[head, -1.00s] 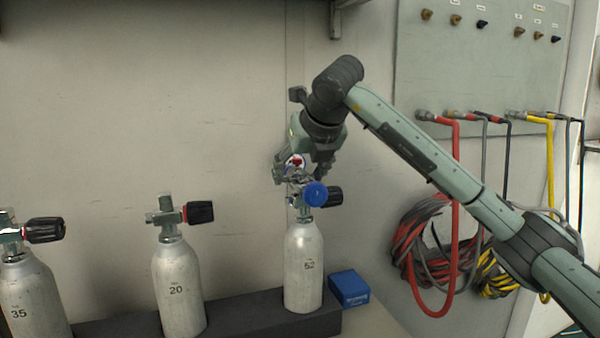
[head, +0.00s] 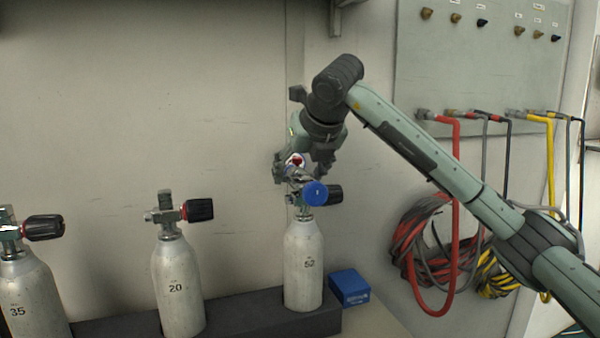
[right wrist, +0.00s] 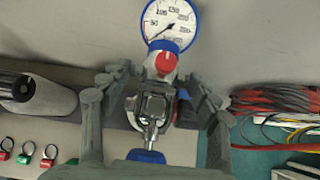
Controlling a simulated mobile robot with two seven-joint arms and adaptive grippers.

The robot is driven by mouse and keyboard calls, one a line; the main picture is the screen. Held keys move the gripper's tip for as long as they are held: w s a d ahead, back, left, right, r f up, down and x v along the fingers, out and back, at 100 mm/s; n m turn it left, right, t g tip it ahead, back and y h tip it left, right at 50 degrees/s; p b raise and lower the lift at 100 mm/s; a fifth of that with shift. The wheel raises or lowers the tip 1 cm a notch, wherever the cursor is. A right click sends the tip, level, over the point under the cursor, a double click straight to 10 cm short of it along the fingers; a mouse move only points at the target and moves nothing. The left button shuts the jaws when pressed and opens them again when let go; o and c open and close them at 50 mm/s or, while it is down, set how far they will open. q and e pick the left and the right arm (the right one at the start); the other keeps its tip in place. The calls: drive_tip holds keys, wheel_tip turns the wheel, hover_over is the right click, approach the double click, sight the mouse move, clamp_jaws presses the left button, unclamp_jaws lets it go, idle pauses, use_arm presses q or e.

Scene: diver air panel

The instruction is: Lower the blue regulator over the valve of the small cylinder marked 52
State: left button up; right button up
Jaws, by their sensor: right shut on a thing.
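The small cylinder marked 52 (head: 304,268) stands upright in a dark rack, with a black valve knob (head: 334,194) on its right. My right gripper (head: 299,176) is at the valve's height and shut on the blue regulator (head: 315,193). The regulator's blue round end faces the head camera and overlaps the valve top. In the right wrist view the regulator's metal body (right wrist: 153,103) sits between the fingers (right wrist: 158,85), with a white gauge (right wrist: 170,22) and a red knob above it. Whether the regulator is seated on the valve is hidden. My left gripper is not in view.
Cylinders marked 20 (head: 178,285) and 35 (head: 30,295) stand to the left in the dark rack (head: 255,312). A blue box (head: 349,288) sits just right of cylinder 52. A wall panel (head: 480,70) and coiled hoses (head: 420,245) are at the right.

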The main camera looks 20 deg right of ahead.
drive_tip(key=shift+f+b, duration=0.4)
drive_tip(key=o, duration=1.7)
drive_tip(key=shift+o, duration=0.7)
drive_tip(key=shift+f, duration=0.1)
drive_tip(key=v, duration=1.2)
